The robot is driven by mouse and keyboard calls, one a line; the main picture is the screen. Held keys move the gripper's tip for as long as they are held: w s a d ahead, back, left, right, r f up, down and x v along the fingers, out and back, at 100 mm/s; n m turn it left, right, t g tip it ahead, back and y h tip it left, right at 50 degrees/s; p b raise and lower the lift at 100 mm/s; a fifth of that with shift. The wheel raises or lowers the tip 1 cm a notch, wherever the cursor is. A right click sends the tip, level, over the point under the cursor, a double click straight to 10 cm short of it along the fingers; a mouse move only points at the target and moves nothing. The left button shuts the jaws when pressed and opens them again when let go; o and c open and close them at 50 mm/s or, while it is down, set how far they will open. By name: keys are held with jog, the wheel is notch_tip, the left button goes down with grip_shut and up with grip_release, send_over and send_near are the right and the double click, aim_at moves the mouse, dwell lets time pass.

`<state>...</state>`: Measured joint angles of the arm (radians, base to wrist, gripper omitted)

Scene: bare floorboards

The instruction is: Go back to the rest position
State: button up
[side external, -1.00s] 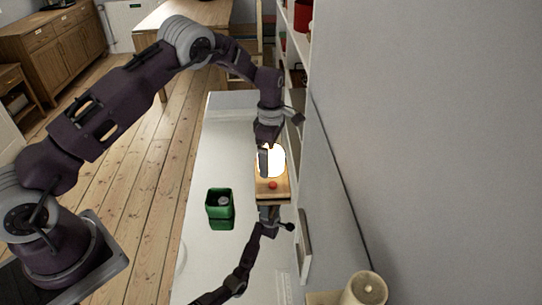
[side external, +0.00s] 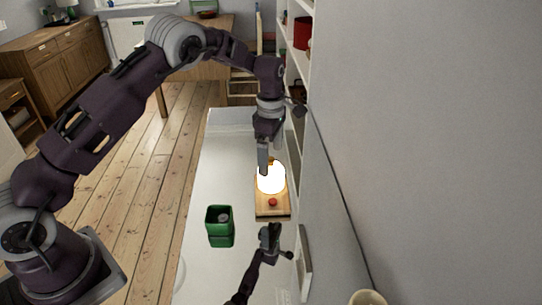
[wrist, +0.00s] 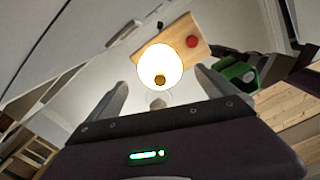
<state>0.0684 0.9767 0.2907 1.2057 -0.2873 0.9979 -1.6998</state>
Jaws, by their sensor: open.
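My gripper (side external: 264,160) hangs fingers down at the far end of a glossy white surface, just above and behind a glowing round lamp (side external: 271,178). The lamp sits on a wooden board (side external: 266,205) with a red button (side external: 272,202) at its near end. In the wrist view my gripper (wrist: 160,85) has its two fingers spread wide, with nothing held between them. The lit lamp (wrist: 160,62) and the red button (wrist: 193,42) lie beyond the fingertips there.
A green square container (side external: 220,226) with something grey inside stands left of the board on the white surface (side external: 215,165). A wall (side external: 420,130) and white shelves (side external: 300,60) run along the right. Floorboards are open to the left.

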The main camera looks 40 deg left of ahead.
dwell(0.3)
jog(key=s+d+r+m+t, duration=0.1)
jog(key=s+r+m, duration=0.4)
jog(key=s+r, duration=0.45)
jog(key=s+d+r+m+t, duration=0.2)
jog(key=s+r+m, duration=0.35)
jog(key=r, duration=0.75)
jog(key=s+m+t, duration=0.2)
jog(key=s+m, duration=1)
jog(key=s, duration=1)
jog(key=shift+d+f+t, duration=0.3)
jog(key=shift+d+f, duration=0.05)
jog(key=shift+s, duration=0.1)
